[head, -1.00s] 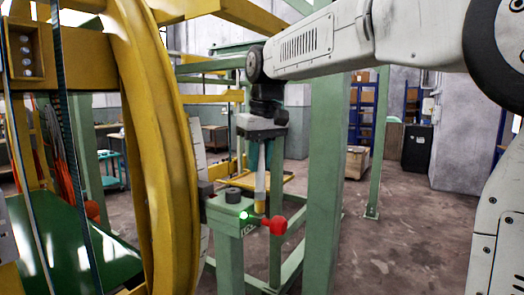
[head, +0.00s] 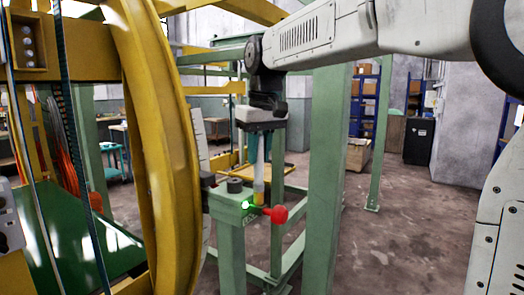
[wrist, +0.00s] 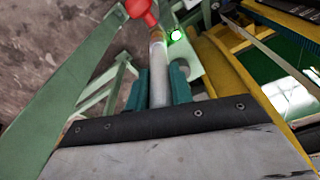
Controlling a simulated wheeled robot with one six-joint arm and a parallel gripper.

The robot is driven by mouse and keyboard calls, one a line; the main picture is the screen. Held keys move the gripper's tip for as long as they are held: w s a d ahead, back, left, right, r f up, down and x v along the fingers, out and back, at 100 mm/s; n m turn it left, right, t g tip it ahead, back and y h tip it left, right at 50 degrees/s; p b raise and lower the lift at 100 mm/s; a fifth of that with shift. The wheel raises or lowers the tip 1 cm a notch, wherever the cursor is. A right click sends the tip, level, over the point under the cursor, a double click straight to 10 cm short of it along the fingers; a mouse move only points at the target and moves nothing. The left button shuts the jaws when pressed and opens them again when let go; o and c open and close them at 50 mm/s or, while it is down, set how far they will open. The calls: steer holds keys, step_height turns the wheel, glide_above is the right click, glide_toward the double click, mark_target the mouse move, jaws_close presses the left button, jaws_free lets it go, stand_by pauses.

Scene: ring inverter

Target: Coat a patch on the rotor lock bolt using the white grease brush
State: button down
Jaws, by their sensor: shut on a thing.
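My gripper (head: 258,158) points down and is shut on the white grease brush (head: 259,178). The brush hangs upright with its yellowish end at the bottom, beside the green lock post (head: 232,238). In the wrist view the white brush handle (wrist: 158,80) lies between teal fingers, its far end near the red knob (wrist: 142,10). The post carries a dark round piece (head: 235,185), a lit green lamp (head: 246,204) and a red knob (head: 279,214) on a rod. I cannot tell which part is the bolt, or whether the brush end touches anything.
A large yellow ring (head: 160,150) stands close to the left of the post. A green upright (head: 322,180) rises close to the right of my gripper. Low green rails run behind the post. The floor (head: 410,230) at right is open.

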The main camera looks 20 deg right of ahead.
step_height(320, 180, up, 8)
steer(key=w+d, duration=0.1)
steer(key=shift+d, duration=0.25)
stand_by(0.9)
stand_by(1.0)
